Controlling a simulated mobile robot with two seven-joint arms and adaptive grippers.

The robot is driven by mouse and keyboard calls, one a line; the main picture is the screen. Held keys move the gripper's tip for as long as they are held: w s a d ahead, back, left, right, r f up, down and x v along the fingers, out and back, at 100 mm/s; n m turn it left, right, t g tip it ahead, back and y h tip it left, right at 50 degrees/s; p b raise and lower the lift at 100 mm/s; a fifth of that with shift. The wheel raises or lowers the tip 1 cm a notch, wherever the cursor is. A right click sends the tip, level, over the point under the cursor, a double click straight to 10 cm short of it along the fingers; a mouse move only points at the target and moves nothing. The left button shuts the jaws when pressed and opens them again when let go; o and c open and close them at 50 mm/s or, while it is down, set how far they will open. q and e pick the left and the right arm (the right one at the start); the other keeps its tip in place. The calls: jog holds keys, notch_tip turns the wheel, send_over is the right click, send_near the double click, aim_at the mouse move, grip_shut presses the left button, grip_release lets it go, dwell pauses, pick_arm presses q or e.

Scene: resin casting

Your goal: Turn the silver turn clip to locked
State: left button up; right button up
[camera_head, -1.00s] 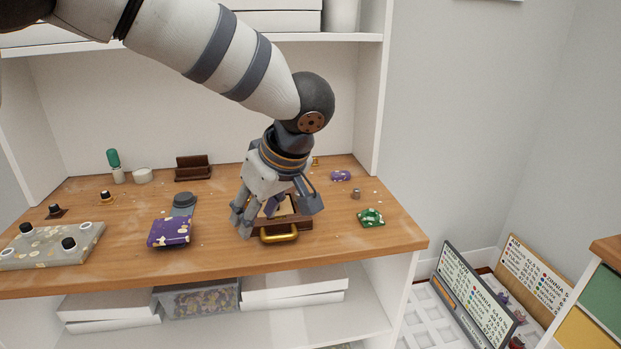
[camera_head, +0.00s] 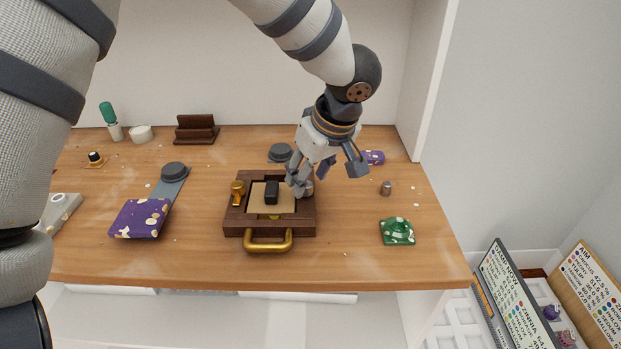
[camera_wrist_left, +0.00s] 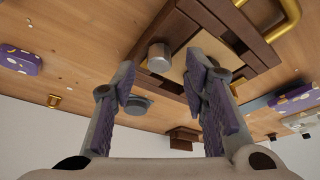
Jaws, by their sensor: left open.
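A dark wooden frame (camera_head: 232,222) with a tan panel and a brass handle (camera_head: 268,244) lies on the wooden worktop. The silver turn clip (camera_head: 308,188) is at its right side, partly hidden by a finger. My left gripper (camera_head: 328,178) is open at the frame's right side. In the left wrist view the clip appears between the open fingers (camera_wrist_left: 160,70); I cannot tell whether they touch it. A gold clip (camera_head: 237,190) is at the frame's left side. My right gripper is out of view.
A black block (camera_head: 271,190) is on the panel. A purple speckled piece (camera_head: 140,218) lies left, and a green one (camera_head: 397,231) right. A grey round knob (camera_head: 281,152) and a small metal piece (camera_head: 386,187) are nearby.

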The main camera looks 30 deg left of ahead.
pick_arm(q)
jog(key=shift+x, duration=1.1)
grip_shut()
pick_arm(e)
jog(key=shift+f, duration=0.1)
